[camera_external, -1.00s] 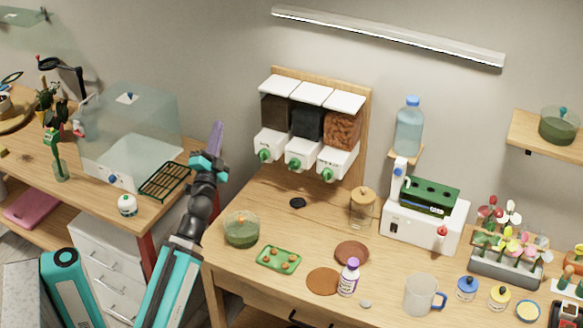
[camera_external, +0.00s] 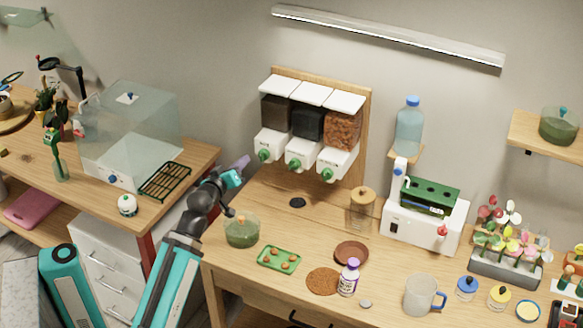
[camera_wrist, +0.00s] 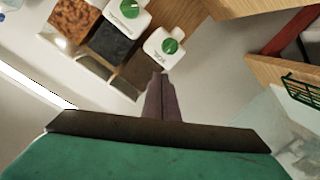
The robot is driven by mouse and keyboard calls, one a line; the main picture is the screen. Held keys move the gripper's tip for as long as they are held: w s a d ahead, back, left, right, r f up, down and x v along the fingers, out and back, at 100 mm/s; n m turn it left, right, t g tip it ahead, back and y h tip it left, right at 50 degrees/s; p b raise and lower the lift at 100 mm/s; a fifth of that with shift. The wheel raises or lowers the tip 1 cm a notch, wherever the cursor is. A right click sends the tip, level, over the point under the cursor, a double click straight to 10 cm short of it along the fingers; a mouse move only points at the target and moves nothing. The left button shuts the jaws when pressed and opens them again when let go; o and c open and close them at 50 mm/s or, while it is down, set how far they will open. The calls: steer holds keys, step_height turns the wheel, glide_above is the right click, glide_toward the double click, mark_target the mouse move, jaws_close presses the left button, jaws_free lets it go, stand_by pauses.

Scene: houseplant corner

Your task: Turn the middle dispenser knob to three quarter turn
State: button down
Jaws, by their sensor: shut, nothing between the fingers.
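The dispenser hangs on a wooden board, with three white-lidded bins and green knobs. The middle dispenser knob (camera_external: 293,162) is green on a white housing below the black-filled bin (camera_external: 308,123). In the wrist view the middle knob (camera_wrist: 129,8) is at the top edge, and the left knob (camera_wrist: 170,46) is just beyond my fingers. My gripper (camera_external: 244,161) is left of and below the dispenser, apart from every knob. Its lavender fingers (camera_wrist: 159,88) are together and empty. The right knob (camera_external: 327,174) is outside the wrist view.
A glass bowl of green (camera_external: 241,231) stands below my gripper, near my arm. A black disc (camera_external: 298,203) lies under the dispenser. A glass jar (camera_external: 362,208) and a white machine (camera_external: 425,225) stand to the right. A glass case (camera_external: 128,135) is left.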

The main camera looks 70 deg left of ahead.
mark_target(294, 159)
steer(key=w+d+t+h, duration=0.1)
steer(key=d, duration=0.1)
steer(key=w+d+r+t+h+p, duration=0.1)
steer(key=w+d+h, duration=0.1)
steer(key=shift+w+d+n+p, duration=0.2)
steer(key=shift+w+n+p, duration=0.05)
steer(key=shift+n+p, duration=0.05)
steer(key=shift+w+a+p, duration=0.15)
steer(key=shift+p, duration=0.15)
steer(key=p+x, duration=0.8)
steer(key=x, duration=0.2)
steer(key=shift+p, duration=0.35)
steer(key=shift+w+d+f, duration=0.45)
steer(key=shift+d+f, duration=0.15)
steer(key=shift+f, duration=0.05)
steer(key=shift+w+d+f, duration=0.5)
steer(key=shift+d+f, duration=0.1)
steer(key=shift+f, duration=0.1)
